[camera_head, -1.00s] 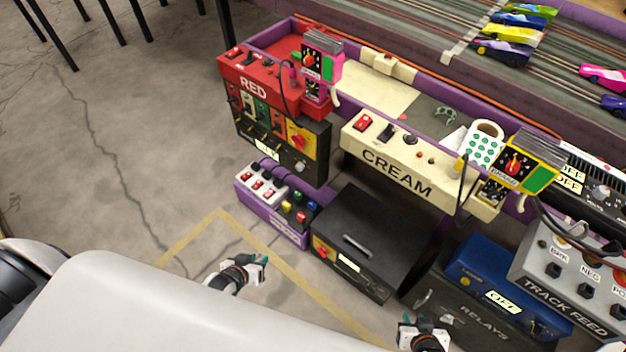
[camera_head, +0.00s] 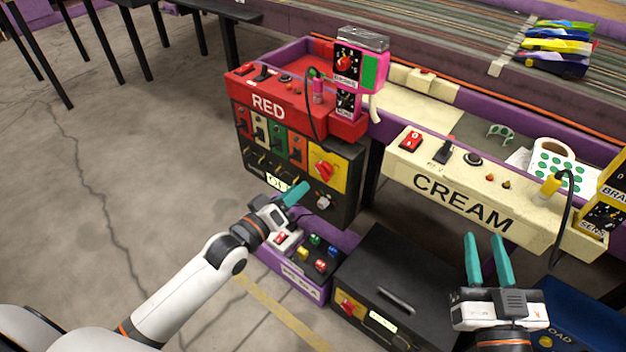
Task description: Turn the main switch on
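A red rotary switch on a yellow plate (camera_head: 325,171) is on the black panel under the red RED box (camera_head: 268,106). A similar red switch on a yellow plate (camera_head: 347,305) is on the low black box (camera_head: 395,270). I cannot read a label naming either as the main switch. My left gripper (camera_head: 298,193) is in front of the black panel's lower part, left of and below the upper red switch; its teal fingers overlap, so its opening is unclear. My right gripper (camera_head: 486,258) is open and empty, with two spread teal fingers, below the CREAM box (camera_head: 465,200).
A purple-edged tray (camera_head: 290,272) with small coloured knobs is right beside my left gripper. A blue box (camera_head: 575,318) stands at the lower right. Toy cars (camera_head: 555,45) are on the track at the back.

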